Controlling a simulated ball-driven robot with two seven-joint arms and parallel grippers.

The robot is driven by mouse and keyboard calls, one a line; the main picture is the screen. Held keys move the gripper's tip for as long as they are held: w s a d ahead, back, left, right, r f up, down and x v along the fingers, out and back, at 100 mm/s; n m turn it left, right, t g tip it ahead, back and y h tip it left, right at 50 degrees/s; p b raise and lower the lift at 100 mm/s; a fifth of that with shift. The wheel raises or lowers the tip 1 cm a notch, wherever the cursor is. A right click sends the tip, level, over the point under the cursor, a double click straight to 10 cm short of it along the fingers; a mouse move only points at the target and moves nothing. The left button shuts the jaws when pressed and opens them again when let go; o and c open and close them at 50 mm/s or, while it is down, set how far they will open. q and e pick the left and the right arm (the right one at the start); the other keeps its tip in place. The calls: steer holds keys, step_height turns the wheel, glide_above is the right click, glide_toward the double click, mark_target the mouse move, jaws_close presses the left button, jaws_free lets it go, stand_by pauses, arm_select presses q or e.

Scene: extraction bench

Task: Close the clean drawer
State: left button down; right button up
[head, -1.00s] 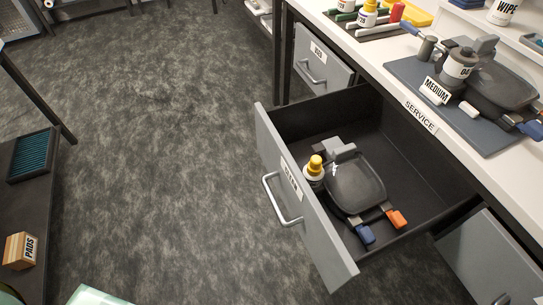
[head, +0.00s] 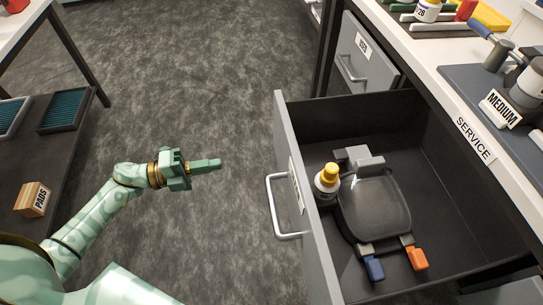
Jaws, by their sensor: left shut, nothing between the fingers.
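The clean drawer (head: 302,218) stands pulled out from under the service bench, its grey front facing left with a silver bar handle (head: 279,207). The label on its front is seen edge-on. Inside lie a dark grey pan-like device (head: 375,208) with a blue and an orange tipped part, and an upright white bottle with a yellow cap (head: 327,181). My left gripper (head: 208,165) is shut and empty, in the air over the floor, left of the handle and apart from it. My right gripper is not in view.
The service bench (head: 440,75) runs along the right, with a dark mat and a MEDIUM sign (head: 500,108) on it. Another drawer (head: 362,52) sits further back. A dark shelf with a PADS box (head: 32,199) is at the left. Open floor lies between.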

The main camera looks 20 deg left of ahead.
arm_select(q)
steer(key=b, duration=0.3)
glide_toward(282, 155)
steer(key=shift+m+g, duration=0.3)
steer(key=x, duration=0.6)
steer(key=shift+w+f, duration=0.3)
steer(key=shift+w, duration=0.15)
steer(key=shift+d, duration=0.15)
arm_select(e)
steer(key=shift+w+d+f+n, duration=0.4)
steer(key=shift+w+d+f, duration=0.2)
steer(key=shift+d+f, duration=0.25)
arm_select(q)
steer(key=shift+w+r, duration=0.1)
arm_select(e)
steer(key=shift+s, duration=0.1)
